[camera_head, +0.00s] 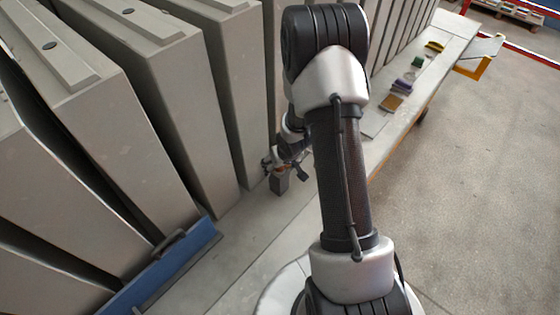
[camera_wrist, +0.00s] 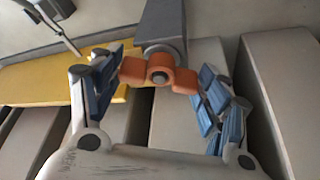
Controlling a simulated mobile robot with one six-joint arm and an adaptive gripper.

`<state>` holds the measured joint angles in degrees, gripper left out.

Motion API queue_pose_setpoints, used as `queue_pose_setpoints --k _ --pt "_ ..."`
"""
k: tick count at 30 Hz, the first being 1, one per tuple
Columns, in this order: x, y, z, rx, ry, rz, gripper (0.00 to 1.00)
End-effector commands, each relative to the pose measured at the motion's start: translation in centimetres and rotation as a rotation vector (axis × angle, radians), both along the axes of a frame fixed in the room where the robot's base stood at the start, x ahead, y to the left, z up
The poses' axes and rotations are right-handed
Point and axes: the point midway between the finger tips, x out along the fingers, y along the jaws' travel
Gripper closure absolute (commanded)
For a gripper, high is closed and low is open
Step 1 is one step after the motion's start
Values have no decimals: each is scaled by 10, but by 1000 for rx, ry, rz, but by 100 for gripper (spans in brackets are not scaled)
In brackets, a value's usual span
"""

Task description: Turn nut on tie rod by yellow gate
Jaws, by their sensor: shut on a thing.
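The nut is an orange wing nut (camera_wrist: 132,70) in the middle of the wrist view. The dark round end of the tie rod (camera_wrist: 159,78) shows at its centre, and a grey block (camera_wrist: 163,20) stands behind it. My gripper (camera_wrist: 160,74) has its blue-padded fingers on both sides of the nut, shut on its wings. The yellow gate (camera_wrist: 45,82) lies to the left of the nut in the wrist view. In the head view my gripper (camera_head: 277,166) is small, beside the grey block (camera_head: 279,186), and the nut is mostly hidden.
Tall grey panels (camera_head: 130,120) stand in a row at the left, close to my gripper. A blue gate (camera_head: 170,268) is at the lower left. A bench (camera_head: 425,85) with several small items runs along the right of my arm. Open concrete floor (camera_head: 480,190) lies at the right.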

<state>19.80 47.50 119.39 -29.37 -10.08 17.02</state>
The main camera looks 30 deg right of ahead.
Motion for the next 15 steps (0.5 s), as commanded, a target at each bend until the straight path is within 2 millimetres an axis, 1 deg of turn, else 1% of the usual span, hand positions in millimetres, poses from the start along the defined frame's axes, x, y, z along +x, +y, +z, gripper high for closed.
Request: queue_pose_setpoints --k 1,15 --pt "0 -1 4 0 2 16 58" --pt "0 -1 2 1 -1 178 58"
